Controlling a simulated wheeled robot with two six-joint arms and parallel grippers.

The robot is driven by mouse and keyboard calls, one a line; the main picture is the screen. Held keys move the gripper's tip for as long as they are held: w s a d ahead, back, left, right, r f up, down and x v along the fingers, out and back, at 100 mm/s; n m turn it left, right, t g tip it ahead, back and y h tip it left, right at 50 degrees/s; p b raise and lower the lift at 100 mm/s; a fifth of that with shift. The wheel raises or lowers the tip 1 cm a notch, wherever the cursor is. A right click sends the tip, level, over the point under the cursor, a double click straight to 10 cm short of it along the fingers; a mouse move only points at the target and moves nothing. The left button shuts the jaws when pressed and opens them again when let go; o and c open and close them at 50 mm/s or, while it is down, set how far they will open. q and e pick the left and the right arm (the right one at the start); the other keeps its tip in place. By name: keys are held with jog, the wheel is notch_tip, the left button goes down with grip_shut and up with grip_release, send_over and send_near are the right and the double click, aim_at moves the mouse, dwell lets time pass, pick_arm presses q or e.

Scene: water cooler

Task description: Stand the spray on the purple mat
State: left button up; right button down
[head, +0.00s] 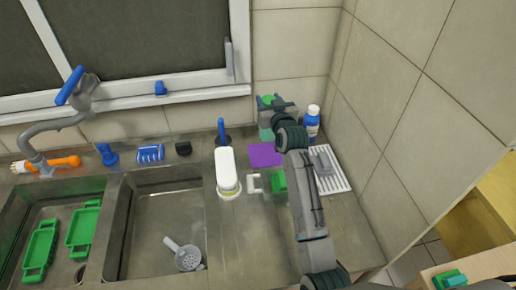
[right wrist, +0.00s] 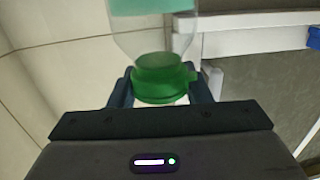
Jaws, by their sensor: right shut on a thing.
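The spray (head: 265,133) has a green top and a clear and teal body. It shows behind the purple mat (head: 262,158) in the head view, partly hidden by my arm. I cannot tell whether its base touches anything. My right gripper (head: 278,107) is shut on the spray near its green collar. In the right wrist view the green collar (right wrist: 160,80) sits between both fingers (right wrist: 160,88), with the clear body and teal band beyond it. The mat lies flat on the counter, its right part hidden by my arm. My left gripper is not in view.
A blue bottle (head: 312,124) stands right of my gripper, near the tiled wall. A white ribbed rack (head: 335,181) lies right of my arm. A white dispenser (head: 226,168) stands left of the mat. A green item (head: 279,181) is in front. Sinks are at left.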

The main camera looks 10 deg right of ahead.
aim_at(267, 135)
jog(key=shift+w+a+r, duration=0.1)
jog(key=shift+w+a, duration=0.1)
jog(key=shift+w, duration=0.1)
jog(key=shift+w+a+f+b, duration=0.1)
jog(key=shift+f+b, duration=0.15)
jog(key=shift+b, duration=0.05)
notch_tip(267, 135, down, 9)
jog(key=b, duration=0.8)
jog(key=shift+f, duration=0.15)
jog(key=shift+f, duration=0.15)
jog(key=c, duration=0.7)
grip_release()
jog(key=shift+c, duration=0.2)
jog(key=shift+s, duration=0.2)
